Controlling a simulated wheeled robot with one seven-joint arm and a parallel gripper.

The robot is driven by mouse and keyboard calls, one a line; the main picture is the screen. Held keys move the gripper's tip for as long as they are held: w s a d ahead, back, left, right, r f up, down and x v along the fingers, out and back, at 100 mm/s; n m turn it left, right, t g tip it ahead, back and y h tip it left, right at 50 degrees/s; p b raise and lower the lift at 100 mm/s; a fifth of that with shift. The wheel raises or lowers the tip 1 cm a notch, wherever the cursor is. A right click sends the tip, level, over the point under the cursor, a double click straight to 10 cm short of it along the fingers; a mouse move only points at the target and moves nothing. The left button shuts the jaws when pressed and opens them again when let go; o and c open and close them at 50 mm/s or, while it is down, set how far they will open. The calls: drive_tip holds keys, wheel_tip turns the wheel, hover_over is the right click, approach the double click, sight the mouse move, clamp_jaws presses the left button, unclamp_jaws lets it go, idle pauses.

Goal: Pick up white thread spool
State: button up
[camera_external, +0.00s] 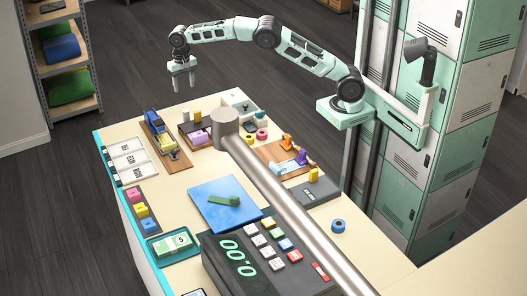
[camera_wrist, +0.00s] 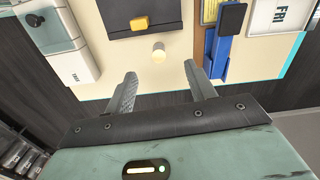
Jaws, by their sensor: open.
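The white thread spool (camera_wrist: 158,54) stands on the cream table near its far edge in the wrist view, seen from above. In the external view it is a small pale shape (camera_external: 186,115) beside a yellow block. My gripper (camera_wrist: 160,70) is open and empty, its two fingers spread to the left and right below the spool in the picture. In the external view my gripper (camera_external: 182,86) points down, above the far edge of the table and clear of the spool.
A dark tray with the yellow block (camera_wrist: 142,22) lies close to the spool. A blue tool (camera_wrist: 222,50) on a brown board and a white box (camera_wrist: 70,60) flank it.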

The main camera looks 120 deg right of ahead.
sight(186, 111)
drive_tip(key=shift+m, duration=0.3)
drive_tip(key=f, duration=0.4)
drive_tip(key=d+f+p, duration=0.1)
drive_tip(key=f, duration=0.3)
drive_tip(key=d+f+p, duration=0.1)
drive_tip(key=f, duration=0.3)
drive_tip(key=shift+s+d, duration=0.2)
drive_tip(key=shift+s, duration=0.1)
drive_tip(key=shift+d+f+p, duration=0.15)
drive_tip(key=shift+f+p, duration=0.6)
drive_tip(key=shift+f, duration=0.6)
drive_tip(key=shift+d+f+p, duration=0.1)
drive_tip(key=shift+f+p, duration=0.6)
drive_tip(key=shift+f, duration=0.6)
drive_tip(key=c, duration=1)
